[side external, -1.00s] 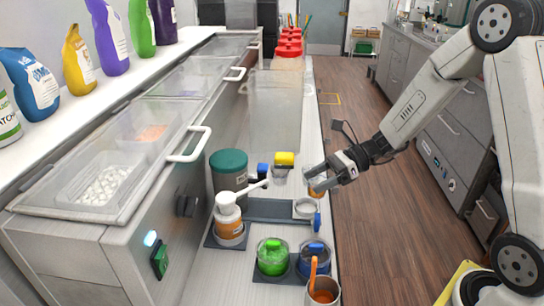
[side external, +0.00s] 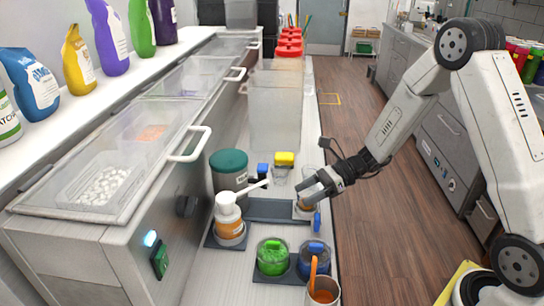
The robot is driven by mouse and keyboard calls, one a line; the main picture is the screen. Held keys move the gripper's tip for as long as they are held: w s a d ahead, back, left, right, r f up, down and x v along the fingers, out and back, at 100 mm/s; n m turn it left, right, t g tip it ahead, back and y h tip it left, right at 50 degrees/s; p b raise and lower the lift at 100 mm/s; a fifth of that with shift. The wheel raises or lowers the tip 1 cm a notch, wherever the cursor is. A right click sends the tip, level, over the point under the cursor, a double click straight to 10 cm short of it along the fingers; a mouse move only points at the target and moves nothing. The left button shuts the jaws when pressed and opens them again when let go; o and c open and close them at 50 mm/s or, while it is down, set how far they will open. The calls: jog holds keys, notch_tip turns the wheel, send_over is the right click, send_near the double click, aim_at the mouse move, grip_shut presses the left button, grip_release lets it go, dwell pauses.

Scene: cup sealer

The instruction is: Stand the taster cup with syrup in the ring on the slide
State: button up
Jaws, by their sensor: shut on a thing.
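The taster cup (side external: 304,206) is small and clear, with orange syrup low in it. My gripper (side external: 305,192) is shut on it, and the fingers hide much of its upper part. The cup is upright over the right end of the dark slide (side external: 268,211), at the ring's place. The cup and fingers cover most of the ring, so I cannot tell whether the cup is seated in it or just above. The slide's blue knob (side external: 317,221) shows just right of the cup.
A white-topped pump bottle (side external: 229,217) stands left, its spout reaching toward the slide. Green (side external: 272,258) and blue (side external: 313,262) lidded jars and a pot with an orange handle (side external: 322,290) are in front. Yellow-topped (side external: 283,168) and blue-topped containers stand behind. The aisle floor is clear.

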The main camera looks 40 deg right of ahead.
jog(key=shift+f, duration=0.4)
jog(key=shift+f, duration=0.1)
jog(key=o, duration=1.1)
jog(key=shift+d+r, duration=0.15)
jog(key=shift+r, duration=0.05)
jog(key=v, duration=1.1)
jog(key=shift+s+d+r, duration=0.15)
jog(key=shift+d, duration=0.15)
